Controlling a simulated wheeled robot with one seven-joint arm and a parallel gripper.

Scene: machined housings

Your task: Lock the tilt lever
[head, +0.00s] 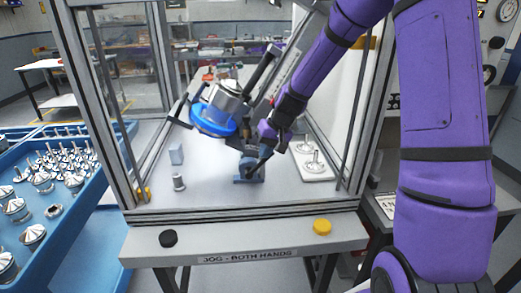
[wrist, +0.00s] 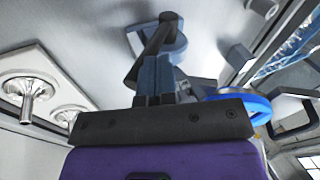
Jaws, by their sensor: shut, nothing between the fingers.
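The tilt fixture with a bright blue ring (head: 212,120) and a metal housing (head: 229,95) stands tilted inside the framed enclosure. Its blue-grey base (head: 246,179) is on the enclosure floor. A dark lever (head: 263,158) shows at the base; in the wrist view the dark lever (wrist: 158,37) runs from a round blue-grey pivot down toward my fingertips. My gripper (head: 270,138) is beside the fixture, to the right of the ring. In the wrist view its fingers (wrist: 154,76) are shut with their tips close to the lever's lower end; whether they touch cannot be told. The blue ring (wrist: 240,104) shows at the right.
A white plate (head: 318,176) with metal parts lies right of the base. A grey block (head: 176,154) and small metal cylinder (head: 179,183) stand left. Enclosure posts flank the opening. Black (head: 168,238) and yellow (head: 322,226) buttons are on the front ledge. A blue tray (head: 84,205) of housings is left.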

